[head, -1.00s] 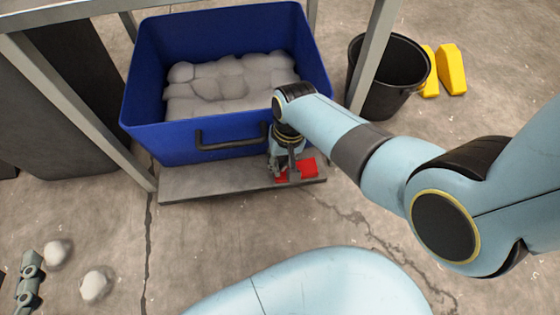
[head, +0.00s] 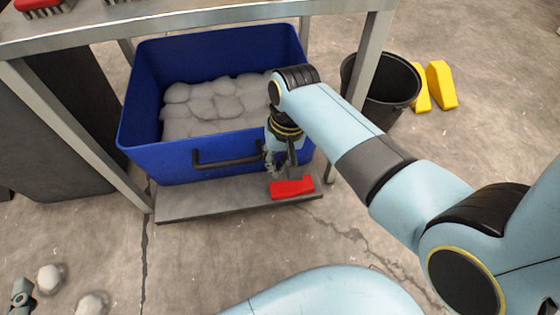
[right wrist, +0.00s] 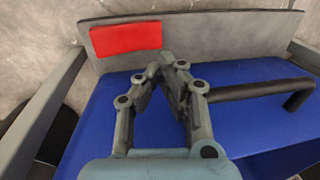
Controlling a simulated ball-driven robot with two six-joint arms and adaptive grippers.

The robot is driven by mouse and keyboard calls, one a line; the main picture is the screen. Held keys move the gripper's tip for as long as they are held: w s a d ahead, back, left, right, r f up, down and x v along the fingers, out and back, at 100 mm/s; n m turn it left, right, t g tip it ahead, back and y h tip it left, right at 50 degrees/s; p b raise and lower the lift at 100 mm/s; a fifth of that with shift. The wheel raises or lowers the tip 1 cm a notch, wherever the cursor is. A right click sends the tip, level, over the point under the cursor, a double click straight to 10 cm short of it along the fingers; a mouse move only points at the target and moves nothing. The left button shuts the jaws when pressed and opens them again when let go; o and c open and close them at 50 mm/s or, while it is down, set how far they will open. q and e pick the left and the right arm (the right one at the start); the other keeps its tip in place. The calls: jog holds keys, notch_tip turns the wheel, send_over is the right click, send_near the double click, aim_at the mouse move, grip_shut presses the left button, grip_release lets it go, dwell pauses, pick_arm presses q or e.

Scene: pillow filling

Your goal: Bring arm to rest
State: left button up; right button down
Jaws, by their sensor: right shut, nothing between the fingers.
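My right gripper (head: 280,174) is shut and empty in the head view, pointing down in front of the blue bin (head: 175,160). In the right wrist view its fingertips (right wrist: 168,64) meet in front of the bin's blue wall (right wrist: 85,140). A red block (head: 292,188) lies on the grey ledge (head: 200,203) just beyond the fingers; it also shows in the right wrist view (right wrist: 125,38), apart from them.
The bin holds several grey fluffy lumps (head: 215,105) and has a dark handle (head: 228,162). A metal-legged table (head: 240,18) stands over it. A black bucket (head: 385,95) and yellow wedges (head: 440,85) are at right. Pale lumps (head: 50,278) lie on the floor.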

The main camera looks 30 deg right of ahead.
jog(key=shift+s+d+r, duration=0.15)
jog(key=shift+d+r, duration=0.05)
jog(key=shift+r, duration=0.05)
jog(key=shift+s+d+f, duration=0.1)
dwell(0.3)
